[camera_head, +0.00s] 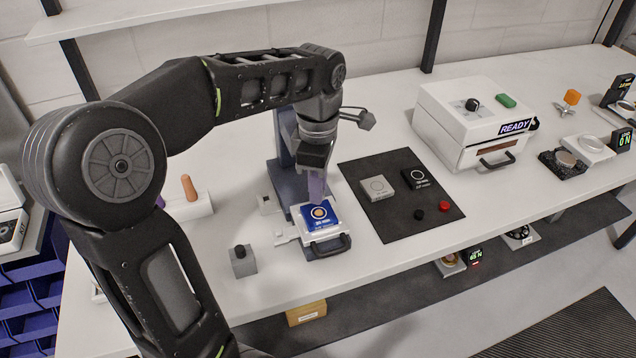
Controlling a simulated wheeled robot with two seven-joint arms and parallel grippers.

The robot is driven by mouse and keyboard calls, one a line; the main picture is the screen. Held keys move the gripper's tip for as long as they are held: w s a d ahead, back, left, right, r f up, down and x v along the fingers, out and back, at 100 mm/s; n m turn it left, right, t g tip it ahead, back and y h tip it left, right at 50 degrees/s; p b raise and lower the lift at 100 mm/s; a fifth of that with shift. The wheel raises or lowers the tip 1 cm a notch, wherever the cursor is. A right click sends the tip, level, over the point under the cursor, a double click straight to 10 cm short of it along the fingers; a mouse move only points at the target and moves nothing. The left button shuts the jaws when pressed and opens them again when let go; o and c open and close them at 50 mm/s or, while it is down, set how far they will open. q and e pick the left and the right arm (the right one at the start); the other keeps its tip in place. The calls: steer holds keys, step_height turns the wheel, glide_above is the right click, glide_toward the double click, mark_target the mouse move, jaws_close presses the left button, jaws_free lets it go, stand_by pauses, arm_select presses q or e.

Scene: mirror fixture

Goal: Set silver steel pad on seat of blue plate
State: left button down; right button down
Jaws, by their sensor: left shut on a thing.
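The blue plate (328,222) sits in the grey fixture (288,181), with a pale ring marking an orange-brown round seat on its top. My left gripper (317,202) is over the back part of the blue plate, pointing down, its fingertips close to the seat. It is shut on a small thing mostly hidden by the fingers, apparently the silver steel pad. I cannot tell whether that thing touches the plate. My right gripper is not in view.
A dark mat (393,222) right of the fixture holds a grey plate (377,188), a black plate (418,177), a black pad (418,215) and a red pad (444,206). A white box marked READY (455,135) stands behind right. A grey block (243,262) stands front left.

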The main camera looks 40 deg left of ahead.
mark_target(318, 213)
arm_select(q)
steer(key=shift+f+b, duration=1.25)
steer(key=shift+f, duration=0.75)
steer(key=shift+f, duration=0.35)
steer(key=c, duration=1.2)
jaws_free()
step_height(318, 213, up, 6)
steer(key=shift+f, duration=0.2)
step_height(318, 213, up, 2)
steer(key=shift+r+p, duration=0.15)
steer(key=shift+p, duration=0.55)
